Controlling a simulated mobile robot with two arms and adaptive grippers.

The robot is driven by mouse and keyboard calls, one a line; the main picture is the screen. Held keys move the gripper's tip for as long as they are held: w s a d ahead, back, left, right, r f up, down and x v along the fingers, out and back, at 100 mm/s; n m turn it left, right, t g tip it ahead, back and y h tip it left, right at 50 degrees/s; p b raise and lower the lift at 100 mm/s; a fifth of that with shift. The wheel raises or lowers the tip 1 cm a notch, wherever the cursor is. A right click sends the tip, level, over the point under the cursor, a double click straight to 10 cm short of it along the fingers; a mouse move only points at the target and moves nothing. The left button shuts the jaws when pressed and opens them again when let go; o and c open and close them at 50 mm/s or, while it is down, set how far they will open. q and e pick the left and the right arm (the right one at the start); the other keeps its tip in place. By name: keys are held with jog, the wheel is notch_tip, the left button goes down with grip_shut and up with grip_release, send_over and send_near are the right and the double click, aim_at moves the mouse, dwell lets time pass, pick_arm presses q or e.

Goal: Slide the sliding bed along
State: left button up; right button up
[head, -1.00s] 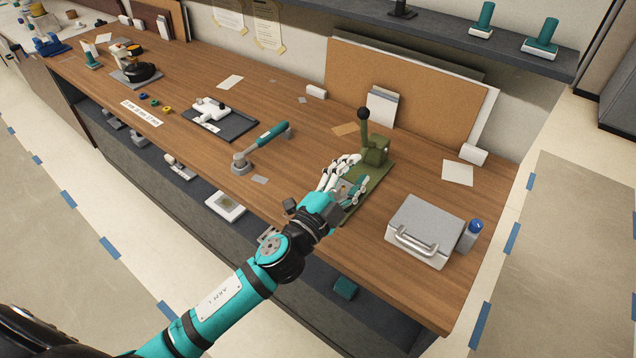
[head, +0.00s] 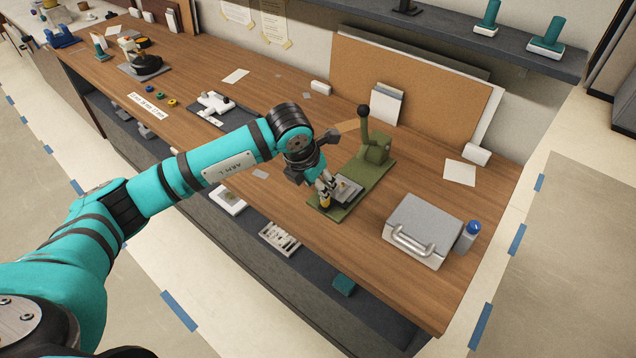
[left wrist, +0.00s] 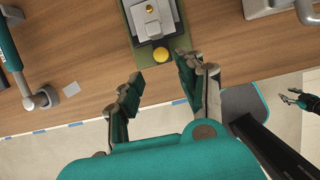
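The sliding bed (head: 347,191) is a grey plate on the green base of a lever press (head: 376,152). A yellow knob (head: 325,203) is at its near end. My left gripper (head: 323,191) points down at that end. In the left wrist view my left gripper (left wrist: 158,68) is open, its fingers apart on either side of the yellow knob (left wrist: 160,54). The knob sits near the fingertips with gaps both sides. The bed (left wrist: 152,18) shows beyond it. My right gripper (left wrist: 289,95) is small at the right edge there, off the bench, fingers apart.
A grey case (head: 424,228) with a handle and a blue-capped bottle (head: 467,237) stand right of the press. The press lever has a black ball top. A black tray (head: 232,115) lies behind my left arm. The bench front between press and case is clear.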

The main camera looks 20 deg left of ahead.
pick_arm(q)
jog(key=b+x, duration=0.3)
jog(key=x, duration=0.3)
jog(key=shift+f+b, duration=0.15)
jog(key=shift+b, duration=0.25)
jog(key=shift+w+d+f+b, duration=0.15)
jog(key=shift+w+f+b, duration=0.1)
jog(key=shift+f+b, duration=0.35)
jog(key=shift+r, duration=0.1)
jog(key=c, duration=0.3)
grip_shut()
